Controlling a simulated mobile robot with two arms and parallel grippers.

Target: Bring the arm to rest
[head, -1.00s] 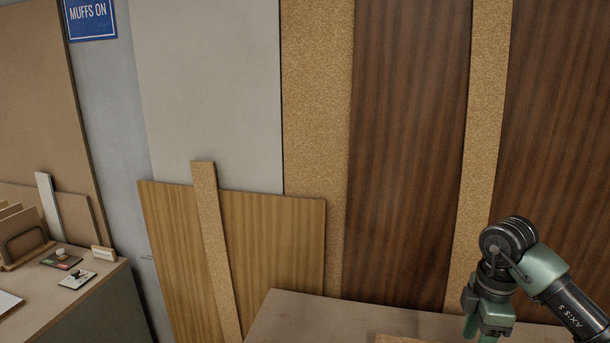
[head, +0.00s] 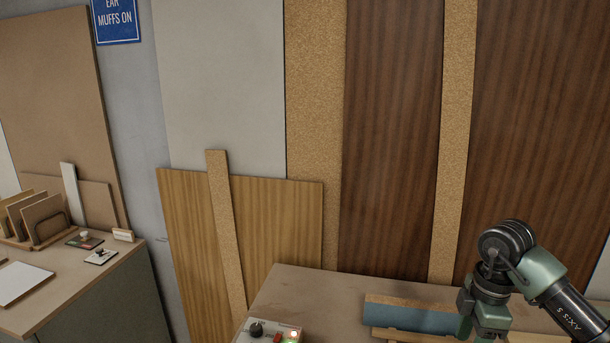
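One of my arms, dark and green, comes in from the right edge in the head view, so it is my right arm. Its wrist is bent and its gripper (head: 482,322) points down, cut off by the bottom edge. I cannot tell whether its fingers are open or shut. It hangs in front of a blue block with a tan top (head: 415,318) on the workbench (head: 300,292); I cannot tell whether they touch. My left gripper is not in view.
A control box (head: 268,332) with a black knob, a red button and a lit lamp stands at the bench's front. Boards (head: 390,140) lean on the wall behind. At left, a desk (head: 75,290) holds a sorter (head: 40,215), stamps and paper. A blue sign (head: 116,20) hangs above.

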